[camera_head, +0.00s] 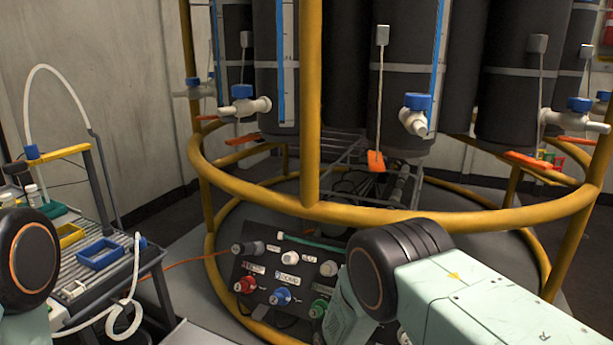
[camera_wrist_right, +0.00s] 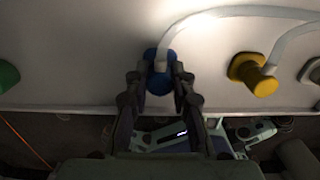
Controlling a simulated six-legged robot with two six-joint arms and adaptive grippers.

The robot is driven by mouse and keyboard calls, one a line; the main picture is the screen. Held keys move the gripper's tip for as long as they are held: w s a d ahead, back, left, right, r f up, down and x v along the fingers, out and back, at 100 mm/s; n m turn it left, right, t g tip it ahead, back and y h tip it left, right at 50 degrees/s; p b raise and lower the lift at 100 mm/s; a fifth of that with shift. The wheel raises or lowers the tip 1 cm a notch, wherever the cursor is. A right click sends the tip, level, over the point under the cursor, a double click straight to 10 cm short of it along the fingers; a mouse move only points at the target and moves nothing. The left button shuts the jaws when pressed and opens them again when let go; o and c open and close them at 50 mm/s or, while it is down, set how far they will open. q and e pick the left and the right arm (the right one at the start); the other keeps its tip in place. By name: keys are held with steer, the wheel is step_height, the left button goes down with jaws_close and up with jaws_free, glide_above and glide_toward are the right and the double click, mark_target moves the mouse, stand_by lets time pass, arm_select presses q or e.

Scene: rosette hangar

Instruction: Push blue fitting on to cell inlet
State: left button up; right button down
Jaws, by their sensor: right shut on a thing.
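In the right wrist view, my right gripper (camera_wrist_right: 161,92) is shut on the blue fitting (camera_wrist_right: 159,60), with a finger on each side. A white hose (camera_wrist_right: 205,17) runs from the fitting up and to the right. The fitting is in front of a pale panel (camera_wrist_right: 95,60). I cannot tell whether it touches the panel, and no inlet shows behind it. In the head view, my right arm covers the right of the dark connector panel (camera_head: 262,265), and the right gripper is hidden there. My left gripper is out of view; only a left arm joint shows at the left edge.
A yellow fitting (camera_wrist_right: 253,74) with a white hose is right of the blue one, a green fitting (camera_wrist_right: 8,75) left. In the head view, a yellow ring frame (camera_head: 370,213) surrounds dark cylinders (camera_head: 405,50). A cart (camera_head: 85,270) with a looped white hose stands left.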

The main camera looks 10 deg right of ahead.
steer(key=shift+r, duration=0.15)
steer(key=shift+r+p, duration=2.9)
steer(key=shift+p, duration=0.05)
steer(key=s+d+r+m+p, duration=0.1)
steer(key=s+d+r+m, duration=0.1)
steer(key=r+m, duration=1.2)
steer(key=s+d+r+m+p, duration=0.2)
steer(key=s+r+m, duration=0.2)
steer(key=r+m, duration=1.1)
step_height(320, 180, up, 6)
steer(key=shift+s+f, duration=0.15)
steer(key=shift+s, duration=0.05)
